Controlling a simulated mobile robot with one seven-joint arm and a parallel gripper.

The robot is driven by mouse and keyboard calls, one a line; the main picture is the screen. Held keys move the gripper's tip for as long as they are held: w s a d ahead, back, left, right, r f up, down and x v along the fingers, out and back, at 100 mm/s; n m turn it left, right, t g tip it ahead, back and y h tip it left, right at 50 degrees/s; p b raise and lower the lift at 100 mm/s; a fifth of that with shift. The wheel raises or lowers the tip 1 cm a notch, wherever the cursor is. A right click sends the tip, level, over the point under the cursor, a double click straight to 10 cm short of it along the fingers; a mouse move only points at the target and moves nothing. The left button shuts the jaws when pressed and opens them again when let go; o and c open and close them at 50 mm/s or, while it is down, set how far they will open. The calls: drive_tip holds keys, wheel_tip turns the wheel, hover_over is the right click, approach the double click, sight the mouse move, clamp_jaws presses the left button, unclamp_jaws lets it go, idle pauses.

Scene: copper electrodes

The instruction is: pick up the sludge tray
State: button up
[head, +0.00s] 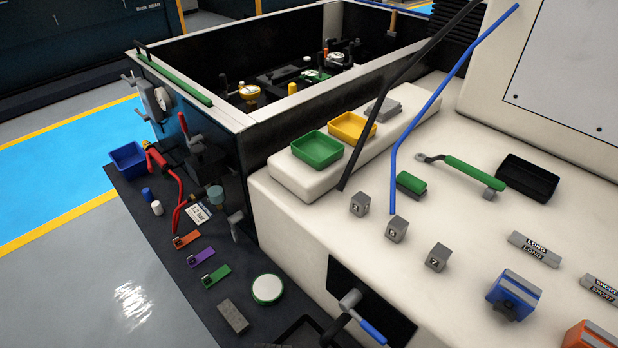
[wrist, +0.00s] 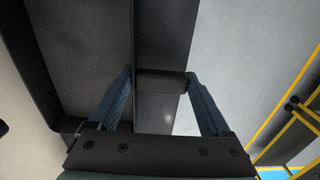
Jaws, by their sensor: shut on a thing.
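My gripper (wrist: 161,82) shows only in the wrist view. Its two blue fingers are shut on a dark bar-like part between their tips, which looks like a grip of the sludge tray. A wide dark surface with a raised rim (wrist: 75,60) fills the left of the wrist view; I take it for the tray, but its full outline is cut off. In the head view, a dark looped frame (head: 283,334) at the bottom edge may be part of it. Whether the tray is lifted cannot be told.
A smaller black tray (head: 527,178) lies on the white counter (head: 450,300). Green (head: 317,149) and yellow (head: 351,128) trays stand on a white ledge. A blue-handled valve (head: 360,318) sticks out from the counter front. A yellow railing (wrist: 290,95) is at right in the wrist view.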

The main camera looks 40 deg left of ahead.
drive_tip(key=shift+a+r, duration=0.1)
drive_tip(key=shift+r, duration=0.1)
drive_tip(key=shift+w+r, duration=0.1)
drive_tip(key=shift+r, duration=0.35)
clamp_jaws()
drive_tip(key=shift+r, duration=1.2)
drive_tip(key=s+a+b, duration=0.1)
drive_tip(key=s+b, duration=0.1)
drive_tip(key=s, duration=1.6)
drive_tip(key=shift+a, duration=0.15)
